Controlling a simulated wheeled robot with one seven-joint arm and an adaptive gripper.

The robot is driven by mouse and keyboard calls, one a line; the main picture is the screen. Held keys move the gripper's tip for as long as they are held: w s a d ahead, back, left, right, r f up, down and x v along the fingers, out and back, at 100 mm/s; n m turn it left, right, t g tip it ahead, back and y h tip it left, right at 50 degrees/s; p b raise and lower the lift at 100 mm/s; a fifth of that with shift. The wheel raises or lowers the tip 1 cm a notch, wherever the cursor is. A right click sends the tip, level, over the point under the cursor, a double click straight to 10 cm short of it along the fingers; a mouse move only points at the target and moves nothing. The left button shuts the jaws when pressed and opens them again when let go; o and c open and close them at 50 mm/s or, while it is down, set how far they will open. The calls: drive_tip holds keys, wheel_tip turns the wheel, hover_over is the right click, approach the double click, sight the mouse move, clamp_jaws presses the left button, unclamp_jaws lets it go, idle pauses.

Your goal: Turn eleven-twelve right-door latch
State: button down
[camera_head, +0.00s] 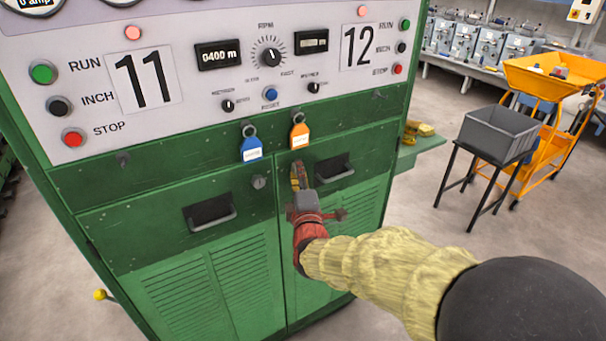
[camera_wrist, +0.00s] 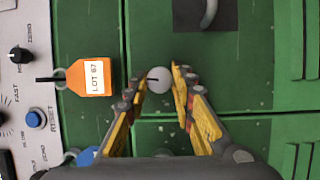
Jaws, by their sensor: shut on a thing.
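The green cabinet's right door (camera_head: 345,180) sits under the number 12. Its latch (camera_wrist: 160,79), a round silver disc with a dark slot, lies between my yellow fingertips in the wrist view. My gripper (camera_wrist: 160,74) is shut on this latch, one finger on each side. In the head view my gripper (camera_head: 298,174) is at the door's upper left corner and hides the latch. The left door (camera_head: 170,235) has a similar round latch (camera_head: 259,182) that is uncovered. Both doors look closed.
An orange tag (camera_head: 299,135) hangs just above my gripper, and a blue tag (camera_head: 251,149) hangs to its left. A recessed handle (camera_head: 335,172) is on the right door. A grey bin (camera_head: 500,131) on a black stand is off to the right, with bare floor between.

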drive_tip(key=shift+f+n+t+b, duration=0.2)
drive_tip(key=shift+n+t+b, duration=0.1)
drive_tip(key=shift+n, duration=0.6)
drive_tip(key=c, duration=1.6)
unclamp_jaws()
drive_tip(key=shift+o, duration=0.5)
drive_tip(key=shift+r, duration=0.1)
drive_tip(key=shift+s, duration=0.15)
drive_tip(key=v, duration=1.1)
drive_tip(key=shift+s, duration=0.3)
drive_tip(key=shift+d, duration=0.1)
